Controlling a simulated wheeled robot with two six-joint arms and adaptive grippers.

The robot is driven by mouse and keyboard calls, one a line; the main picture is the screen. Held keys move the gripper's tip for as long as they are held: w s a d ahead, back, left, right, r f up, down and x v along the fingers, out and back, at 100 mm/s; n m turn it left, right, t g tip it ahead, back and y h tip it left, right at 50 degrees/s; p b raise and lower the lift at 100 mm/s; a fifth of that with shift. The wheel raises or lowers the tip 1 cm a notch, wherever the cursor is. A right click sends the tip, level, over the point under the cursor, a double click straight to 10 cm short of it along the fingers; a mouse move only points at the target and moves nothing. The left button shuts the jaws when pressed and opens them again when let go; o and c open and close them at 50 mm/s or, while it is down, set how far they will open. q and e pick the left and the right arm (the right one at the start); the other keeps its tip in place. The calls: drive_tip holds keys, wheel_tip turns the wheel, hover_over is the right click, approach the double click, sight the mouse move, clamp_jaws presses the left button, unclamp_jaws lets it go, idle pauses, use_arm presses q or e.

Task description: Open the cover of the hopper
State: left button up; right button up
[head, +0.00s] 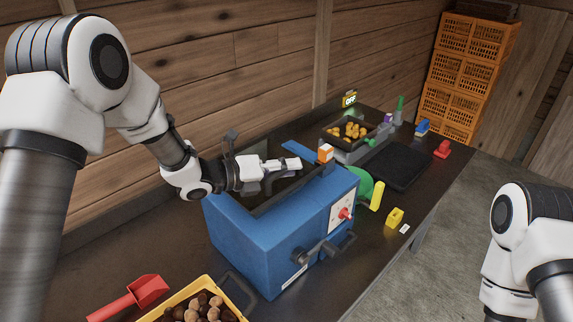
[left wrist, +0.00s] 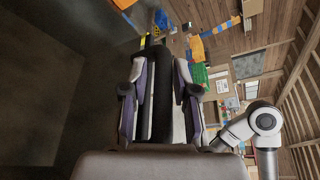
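The hopper is the top of a blue machine (head: 262,242) on the dark table. A dark, black-rimmed area lies on its top; I cannot tell for certain how far the cover is raised. My left gripper (head: 285,164) reaches over this top from the left, near its far right side. In the left wrist view its two fingers (left wrist: 158,75) stand apart, with a black bar (left wrist: 160,120) showing between them. I cannot tell whether they touch it. A dark, plain surface fills the left of that view. My right gripper is out of view; only its arm shows.
An orange-and-white block (head: 325,153) sits at the machine's right rim. A crate of chestnuts (head: 243,312) and a red scoop (head: 134,297) lie in front. Orange crates (head: 465,75) stand behind.

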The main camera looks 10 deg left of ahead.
use_arm(q)
drive_tip(key=shift+s, duration=0.1)
drive_tip(key=shift+s+a+r, duration=0.1)
clamp_jaws()
